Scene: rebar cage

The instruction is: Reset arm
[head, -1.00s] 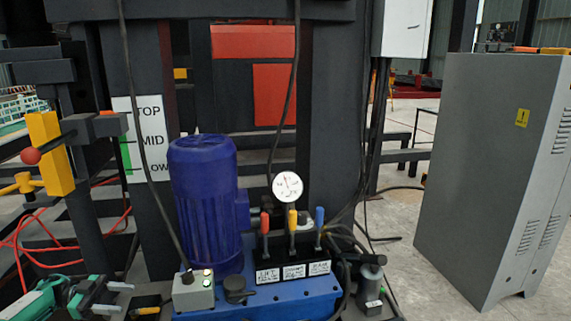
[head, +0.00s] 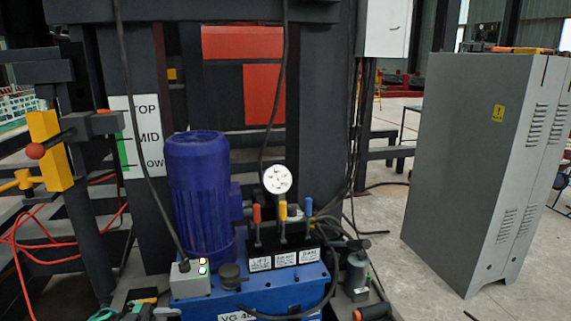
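Neither gripper can be made out in the head view, and no arm of mine clearly shows. The blue hydraulic unit (head: 232,308) stands at the bottom centre, with a tall blue motor (head: 198,195) upright on its left. Three levers stand upright side by side on it: red (head: 257,225), yellow (head: 283,221) and blue (head: 308,217). A round white gauge (head: 277,179) is behind them. A grey control box (head: 190,280) with lit buttons sits at the front left. A bit of green (head: 104,314) shows at the bottom edge, too cut off to tell what it is.
A grey cabinet (head: 465,165) stands on the right. A yellow block (head: 45,145) with a red knob is on the left, beside a TOP/MID/LOW sign (head: 148,136). Black cables hang around the unit. An orange-and-black handle (head: 372,312) shows at the bottom. Floor shows between unit and cabinet.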

